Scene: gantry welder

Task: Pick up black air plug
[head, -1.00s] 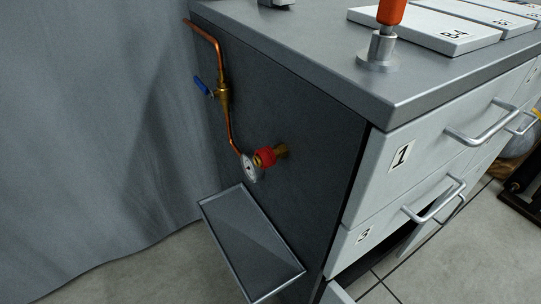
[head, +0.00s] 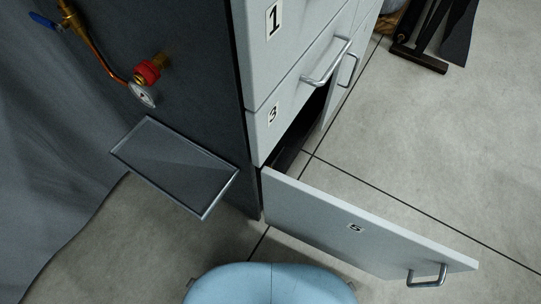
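I see no black air plug in the head view. On the dark side of the cabinet is a red fitting (head: 147,71) with a brass stub behind it. A copper pipe (head: 98,52) runs up from there to a brass valve with a blue lever (head: 43,19). A grey shallow tray (head: 174,164) is fixed low on the same side and looks empty. Neither gripper is in view.
The lowest door, marked 5 (head: 356,228), stands swung out over the floor with a handle (head: 428,276) at its end. Behind it is a dark opening. A grey curtain (head: 45,190) hangs at left.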

